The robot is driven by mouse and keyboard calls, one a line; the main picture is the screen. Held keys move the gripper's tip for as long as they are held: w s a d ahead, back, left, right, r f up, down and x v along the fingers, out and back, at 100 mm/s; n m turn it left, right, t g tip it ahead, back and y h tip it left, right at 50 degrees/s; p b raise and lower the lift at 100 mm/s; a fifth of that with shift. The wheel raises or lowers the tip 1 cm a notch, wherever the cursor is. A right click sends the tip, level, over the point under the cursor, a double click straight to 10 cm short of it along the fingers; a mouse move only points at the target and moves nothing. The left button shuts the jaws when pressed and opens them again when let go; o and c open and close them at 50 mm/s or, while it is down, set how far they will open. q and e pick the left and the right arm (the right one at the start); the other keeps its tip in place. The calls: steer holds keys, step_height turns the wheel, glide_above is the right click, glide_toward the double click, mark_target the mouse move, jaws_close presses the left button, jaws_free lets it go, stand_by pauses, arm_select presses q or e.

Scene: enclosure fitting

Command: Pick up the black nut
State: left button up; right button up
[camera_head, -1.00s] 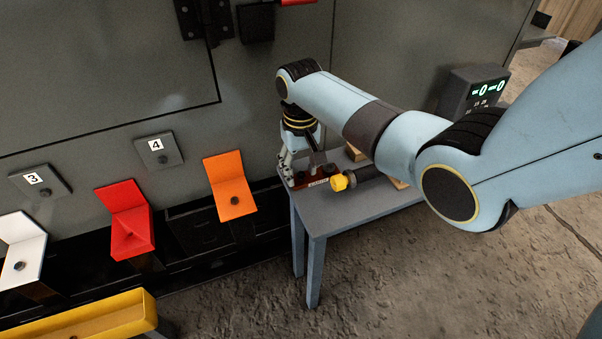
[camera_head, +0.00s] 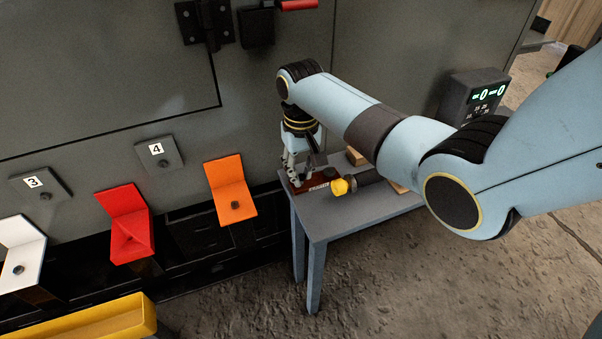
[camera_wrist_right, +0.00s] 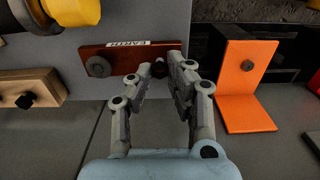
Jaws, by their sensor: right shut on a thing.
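The black nut (camera_wrist_right: 159,68) is small and dark and sits between the fingertips of my right gripper (camera_wrist_right: 166,76) in the right wrist view. The gripper is shut on it, at the end of a red-brown bar (camera_wrist_right: 130,58) labelled EARTH. A grey round fastener (camera_wrist_right: 97,67) sits on the bar's other end. In the head view my right gripper (camera_head: 301,178) points down at the bar (camera_head: 322,180) on the small grey table (camera_head: 345,213); the nut is hidden there. My left gripper is not in view.
A yellow-tipped dark cylinder (camera_head: 342,186) and wooden blocks (camera_head: 356,156) lie close to the bar. An orange bracket (camera_head: 231,189) and a red bracket (camera_head: 127,224) stand left of the table. A grey display box (camera_head: 472,97) is behind my arm.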

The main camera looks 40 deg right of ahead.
step_height(320, 180, up, 4)
steer(key=shift+w+p, duration=0.1)
steer(key=shift+p, duration=0.75)
steer(key=shift+s+d+r+p, duration=0.2)
steer(key=shift+d+r+p, duration=0.1)
steer(key=shift+d+r, duration=0.35)
arm_select(q)
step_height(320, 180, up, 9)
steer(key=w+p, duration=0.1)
steer(key=p, duration=0.6)
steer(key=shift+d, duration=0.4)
arm_select(e)
steer(key=s+d+r, duration=0.2)
steer(key=d+r, duration=0.6)
steer(key=d, duration=0.2)
steer(key=shift+s+r, duration=0.25)
steer(key=shift+s, duration=0.1)
